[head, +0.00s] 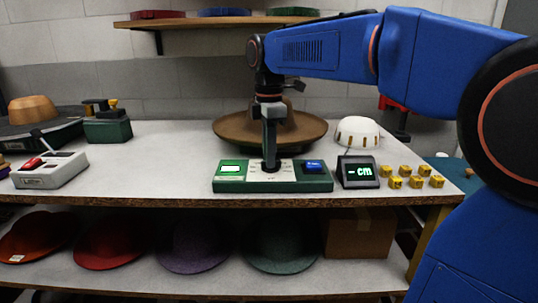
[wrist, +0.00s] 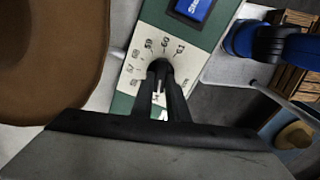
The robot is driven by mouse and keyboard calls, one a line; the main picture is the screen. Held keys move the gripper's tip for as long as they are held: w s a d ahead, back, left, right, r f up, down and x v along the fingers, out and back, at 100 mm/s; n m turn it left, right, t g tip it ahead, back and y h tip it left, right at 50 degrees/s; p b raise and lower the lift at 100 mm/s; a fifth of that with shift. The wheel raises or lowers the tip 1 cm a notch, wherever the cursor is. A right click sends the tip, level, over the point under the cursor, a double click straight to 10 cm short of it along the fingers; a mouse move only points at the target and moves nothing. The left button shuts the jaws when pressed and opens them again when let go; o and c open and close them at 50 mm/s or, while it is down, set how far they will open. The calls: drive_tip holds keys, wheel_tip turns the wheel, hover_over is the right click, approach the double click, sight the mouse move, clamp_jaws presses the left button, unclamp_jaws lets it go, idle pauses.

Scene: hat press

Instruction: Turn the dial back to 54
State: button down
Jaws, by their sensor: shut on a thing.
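The dial sits on a pale numbered plate (wrist: 128,78) in the middle of a green control box (head: 233,185) at the table's front edge. My gripper (head: 270,165) points straight down over the plate, its fingers shut on the dial. In the wrist view the fingertips (wrist: 160,70) meet at the dial and hide most of it.
A brown hat (head: 225,128) stands close behind the box. A small black screen reading "- cm" (head: 358,172) and several yellow blocks (head: 412,176) are to the right.

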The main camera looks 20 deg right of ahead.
idle(0.4)
drive_tip(key=c, duration=1.7)
unclamp_jaws()
drive_tip(key=shift+r, duration=0.15)
wheel_tip(320, 180, up, 17)
drive_tip(key=shift+r, duration=0.1)
drive_tip(key=s+d+f+m+t, duration=0.1)
drive_tip(key=s+d+f+m, duration=0.1)
drive_tip(key=s+f+m, duration=0.3)
drive_tip(key=s+d+f+m+t, duration=0.2)
drive_tip(key=s+f+m, duration=0.4)
drive_tip(key=s+f, duration=0.5)
drive_tip(key=s+d+f+m+t, duration=0.1)
drive_tip(key=s+d+f+m, duration=0.2)
drive_tip(key=f, duration=1.6)
drive_tip(key=shift+s+d+f+m+t, duration=0.1)
drive_tip(key=shift+s+f+m+t, duration=0.1)
drive_tip(key=shift+s+m, duration=0.85)
drive_tip(key=shift+s+d+f+m+t, duration=0.15)
drive_tip(key=shift+s+m, duration=0.5)
drive_tip(key=shift+s, duration=0.75)
